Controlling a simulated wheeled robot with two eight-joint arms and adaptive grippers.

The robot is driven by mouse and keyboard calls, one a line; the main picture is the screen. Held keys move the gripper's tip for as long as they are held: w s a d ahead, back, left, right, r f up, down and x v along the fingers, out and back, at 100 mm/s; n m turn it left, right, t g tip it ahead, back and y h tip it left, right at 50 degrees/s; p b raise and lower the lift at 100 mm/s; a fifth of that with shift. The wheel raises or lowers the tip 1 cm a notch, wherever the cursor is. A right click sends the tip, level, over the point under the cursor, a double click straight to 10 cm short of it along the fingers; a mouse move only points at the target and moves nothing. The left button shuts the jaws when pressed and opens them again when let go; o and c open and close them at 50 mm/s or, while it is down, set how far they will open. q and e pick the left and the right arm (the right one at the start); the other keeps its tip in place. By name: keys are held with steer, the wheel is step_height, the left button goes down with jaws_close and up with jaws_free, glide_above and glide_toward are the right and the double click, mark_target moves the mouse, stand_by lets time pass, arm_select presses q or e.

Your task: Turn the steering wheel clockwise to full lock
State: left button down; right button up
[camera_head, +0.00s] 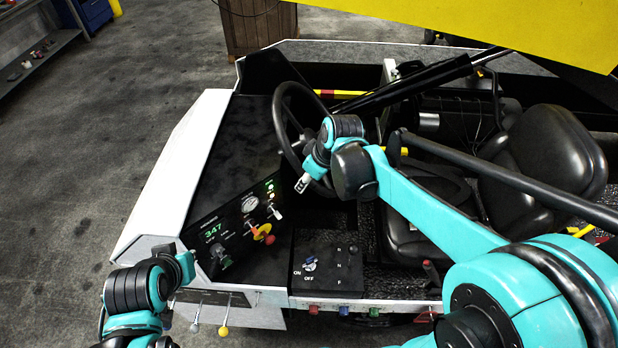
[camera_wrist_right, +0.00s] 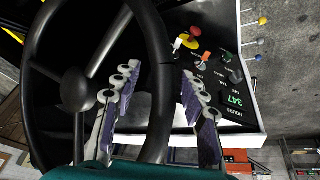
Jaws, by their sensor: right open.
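The black steering wheel (camera_head: 277,118) stands tilted in front of the driver's seat. In the right wrist view, its rim (camera_wrist_right: 157,60) runs from top to bottom, with the hub and spokes to the left. My right gripper (camera_head: 303,184) is at the near lower side of the wheel. In the right wrist view, the right gripper (camera_wrist_right: 160,108) is open, with one finger on each side of the rim. Whether the fingers touch the rim cannot be told. My left gripper (camera_head: 184,266) is low at the left, near the dash panel's corner; its fingers cannot be made out.
The dash panel (camera_head: 222,226) with a gauge, display and coloured knobs is left of the wheel. A switch box (camera_head: 325,264) sits below it. The black seat (camera_head: 550,150) and a dark bar (camera_head: 520,180) are to the right. Open floor lies at the left.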

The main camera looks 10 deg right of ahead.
jaws_close()
steer(key=shift+w+a+r, duration=0.1)
steer(key=shift+r, duration=0.05)
